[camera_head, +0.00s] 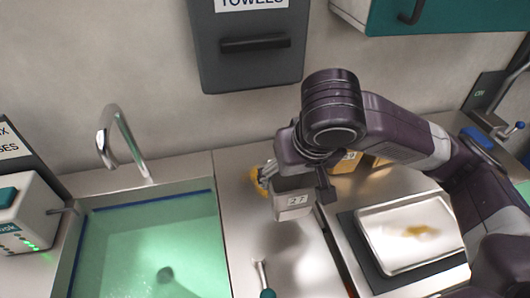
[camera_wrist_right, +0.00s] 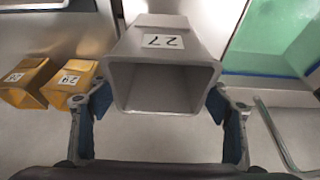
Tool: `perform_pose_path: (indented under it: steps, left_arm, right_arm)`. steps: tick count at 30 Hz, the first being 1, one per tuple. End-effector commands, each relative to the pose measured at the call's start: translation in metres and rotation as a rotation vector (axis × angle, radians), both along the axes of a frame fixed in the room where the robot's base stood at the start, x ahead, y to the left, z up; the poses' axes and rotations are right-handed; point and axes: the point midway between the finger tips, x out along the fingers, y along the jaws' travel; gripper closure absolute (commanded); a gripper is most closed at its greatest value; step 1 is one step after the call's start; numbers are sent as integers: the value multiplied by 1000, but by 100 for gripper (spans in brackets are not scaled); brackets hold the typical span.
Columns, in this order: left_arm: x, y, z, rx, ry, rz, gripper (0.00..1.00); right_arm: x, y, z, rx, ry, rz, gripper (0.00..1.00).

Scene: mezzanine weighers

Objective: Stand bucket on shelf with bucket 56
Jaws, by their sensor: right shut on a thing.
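A grey bucket (camera_head: 291,207) marked 27 is held at the end of my right arm, above the steel counter. My right gripper (camera_wrist_right: 160,100) is shut on this grey bucket (camera_wrist_right: 162,57), with one blue-padded finger against each side. In the wrist view its open mouth faces the camera and looks empty. No bucket marked 56 can be read in either view, and no shelf can be made out clearly. My left gripper is not in view.
Two yellow buckets, one (camera_wrist_right: 73,86) marked 29 and another (camera_wrist_right: 25,82) with an unclear number, show in the wrist view. A sink (camera_head: 150,245) with a tap (camera_head: 120,145) lies left. A stained metal tray (camera_head: 410,232) lies right. A green-handled tool (camera_head: 267,292) is on the counter.

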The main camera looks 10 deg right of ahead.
Motion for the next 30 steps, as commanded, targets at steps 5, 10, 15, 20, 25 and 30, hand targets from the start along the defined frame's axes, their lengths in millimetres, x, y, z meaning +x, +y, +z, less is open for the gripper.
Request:
perform_pose_path:
  steps: [5, 10, 15, 20, 25, 30]
  left_arm:
    - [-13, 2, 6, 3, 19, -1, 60]
    - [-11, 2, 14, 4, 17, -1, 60]
    - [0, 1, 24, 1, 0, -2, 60]
    - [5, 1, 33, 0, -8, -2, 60]
    - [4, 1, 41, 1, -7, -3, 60]
    - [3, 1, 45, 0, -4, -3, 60]
  right_arm:
    - [43, 0, 3, 1, 0, -5, 74]
    - [82, 0, 4, 1, -2, -5, 74]
    - [118, -1, 4, 0, -3, -3, 74]
    - [149, 0, 5, 1, -3, -3, 74]
    - [168, -1, -7, -1, 2, 1, 74]
    - [169, -1, -27, 0, -3, 1, 74]
